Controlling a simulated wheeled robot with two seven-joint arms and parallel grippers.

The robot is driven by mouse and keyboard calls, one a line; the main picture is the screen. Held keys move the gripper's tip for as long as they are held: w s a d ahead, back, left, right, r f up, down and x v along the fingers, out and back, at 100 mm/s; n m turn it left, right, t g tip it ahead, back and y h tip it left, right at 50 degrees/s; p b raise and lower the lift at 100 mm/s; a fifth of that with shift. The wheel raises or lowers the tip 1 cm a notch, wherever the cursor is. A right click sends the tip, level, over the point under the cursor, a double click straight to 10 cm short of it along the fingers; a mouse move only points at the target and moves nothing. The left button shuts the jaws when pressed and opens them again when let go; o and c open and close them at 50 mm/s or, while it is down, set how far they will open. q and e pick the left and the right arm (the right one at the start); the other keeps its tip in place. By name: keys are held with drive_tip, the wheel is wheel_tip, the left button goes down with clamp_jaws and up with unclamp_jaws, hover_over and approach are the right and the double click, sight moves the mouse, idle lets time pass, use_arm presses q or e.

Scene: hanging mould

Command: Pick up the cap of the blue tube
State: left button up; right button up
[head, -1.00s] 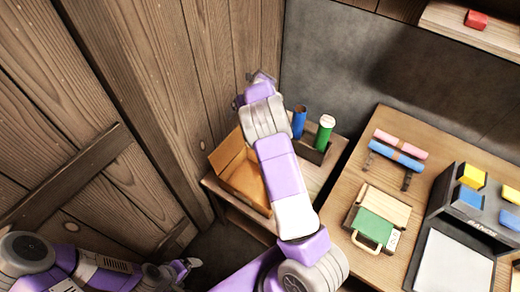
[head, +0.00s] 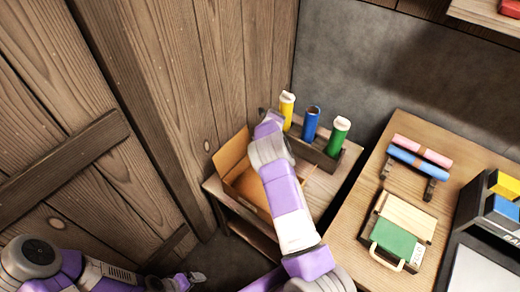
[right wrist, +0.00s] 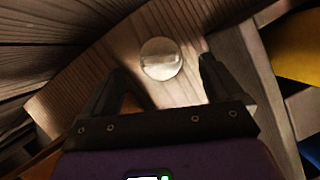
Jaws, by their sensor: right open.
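The blue tube (head: 311,124) stands in a dark rack on the small wooden table, its top looking dark and open. A round, pale, glassy-looking cap (right wrist: 161,58) lies on a wooden surface in the right wrist view. My right gripper (right wrist: 162,70) is open and empty, with the cap in view between and just beyond its fingertips. In the head view the cap is not visible and my right arm hides the spot. My left gripper (head: 190,278) is at the lower left, away from the table, too small to read its jaws.
A yellow tube (head: 287,111) and a green tube (head: 337,138), both with whitish tops, share the rack (head: 318,158). An open cardboard box (head: 228,160) sits beside my right arm. A wooden wall is at the left; a larger table (head: 355,225) holds a green case.

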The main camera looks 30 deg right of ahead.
drive_tip(key=b+x, duration=0.1)
drive_tip(key=x, duration=0.4)
drive_tip(key=shift+b, duration=0.35)
drive_tip(key=shift+c, duration=0.3)
drive_tip(key=c, duration=1)
drive_tip(key=shift+c, duration=0.2)
